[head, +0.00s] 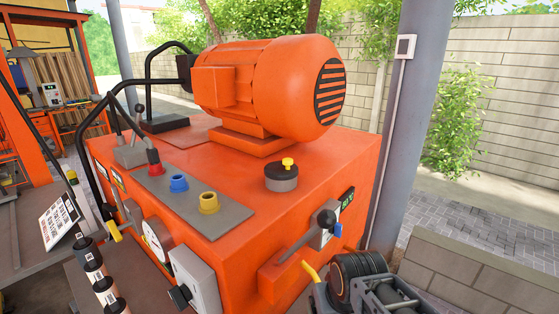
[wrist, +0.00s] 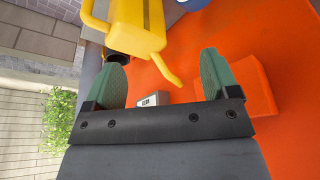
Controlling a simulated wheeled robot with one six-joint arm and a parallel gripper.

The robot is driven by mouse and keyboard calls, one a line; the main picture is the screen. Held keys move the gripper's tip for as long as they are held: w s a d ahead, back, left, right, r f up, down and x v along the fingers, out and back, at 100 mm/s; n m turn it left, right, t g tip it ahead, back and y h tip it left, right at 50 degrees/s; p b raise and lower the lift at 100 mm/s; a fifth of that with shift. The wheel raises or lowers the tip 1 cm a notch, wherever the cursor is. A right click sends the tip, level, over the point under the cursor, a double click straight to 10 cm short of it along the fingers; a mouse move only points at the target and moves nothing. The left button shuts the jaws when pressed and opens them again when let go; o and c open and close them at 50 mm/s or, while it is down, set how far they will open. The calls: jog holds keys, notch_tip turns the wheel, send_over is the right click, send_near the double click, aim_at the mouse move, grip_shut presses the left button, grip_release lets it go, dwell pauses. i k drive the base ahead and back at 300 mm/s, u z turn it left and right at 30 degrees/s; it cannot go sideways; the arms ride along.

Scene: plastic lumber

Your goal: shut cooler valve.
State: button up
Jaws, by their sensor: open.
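In the wrist view my gripper (wrist: 164,57) is open, with its two green fingers apart. A yellow fitting (wrist: 138,25) with a bent, tapering yellow lever is between and beyond the fingertips. I take it for the cooler valve, and I see no finger closed on it. A small pale label plate (wrist: 155,99) shows between the fingers, its text too small to read surely. In the head view a yellow handle (head: 310,271) shows at the lower right corner of the orange machine, beside my arm. My fingers are not clearly visible there.
An orange block (wrist: 240,85) stands close to the right finger. A grey post (head: 405,140) and a low wall (head: 470,270) are at right.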

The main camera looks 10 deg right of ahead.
aim_at(337, 229)
jog(key=z, duration=0.05)
jog(key=k, duration=0.5)
jog(key=z, duration=1.8)
jog(key=i, duration=1.35)
jog(key=u, duration=2.25)
